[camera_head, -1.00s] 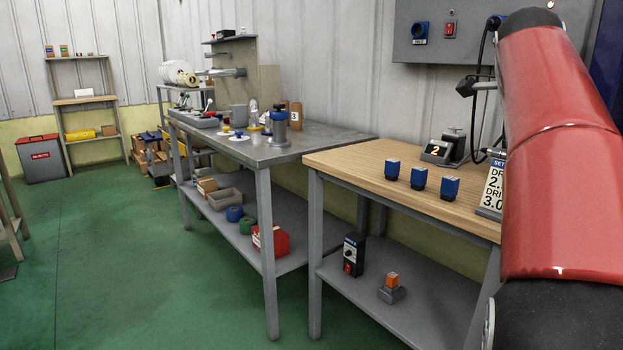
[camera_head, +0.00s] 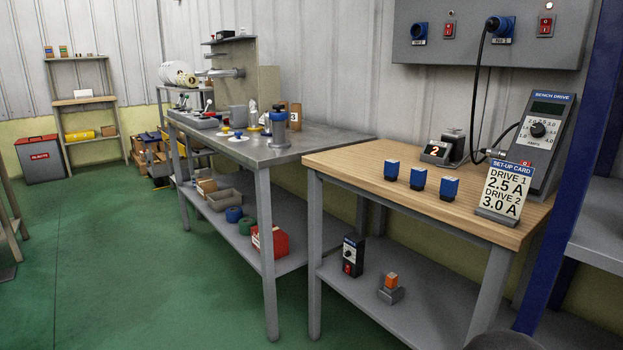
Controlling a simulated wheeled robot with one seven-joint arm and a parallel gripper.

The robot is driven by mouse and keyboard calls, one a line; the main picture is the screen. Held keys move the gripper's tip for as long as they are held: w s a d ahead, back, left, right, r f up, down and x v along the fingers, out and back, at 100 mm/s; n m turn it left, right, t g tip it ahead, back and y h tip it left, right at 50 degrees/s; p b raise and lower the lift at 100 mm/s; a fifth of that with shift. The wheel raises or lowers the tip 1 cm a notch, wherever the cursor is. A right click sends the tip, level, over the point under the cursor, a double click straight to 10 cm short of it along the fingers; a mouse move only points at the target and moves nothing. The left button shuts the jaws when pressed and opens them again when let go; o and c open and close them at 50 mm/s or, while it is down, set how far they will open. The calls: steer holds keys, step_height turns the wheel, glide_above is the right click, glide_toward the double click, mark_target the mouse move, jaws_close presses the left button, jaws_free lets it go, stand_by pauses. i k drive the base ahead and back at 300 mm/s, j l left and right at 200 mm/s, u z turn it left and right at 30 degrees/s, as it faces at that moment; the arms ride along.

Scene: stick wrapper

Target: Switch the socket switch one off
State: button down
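A grey socket panel (camera_head: 480,55) hangs on the wall at the top right. It bears two blue sockets, each with a red rocker switch to its right. The right socket (camera_head: 501,29), whose small label seems to end in 1, has a black plug in it. The left socket (camera_head: 420,33) is empty. Its switch (camera_head: 449,31) has a pale, unlit-looking lamp (camera_head: 451,13) above it. The rocker positions are too small to tell. My gripper is out of view.
A black cable (camera_head: 474,95) hangs from the plug to the bench drive (camera_head: 540,135). A blue post (camera_head: 575,170) stands at right.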

mark_target(545, 25)
steer(key=i+j+z, duration=0.1)
steer(key=i+j, duration=0.15)
steer(key=i+j+z, duration=0.1)
steer(key=j, duration=0.35)
steer(key=i+j+z, duration=0.1)
steer(key=i+j, duration=0.2)
steer(key=i+j+z, duration=0.1)
steer(key=j, duration=0.35)
steer(key=i, duration=0.05)
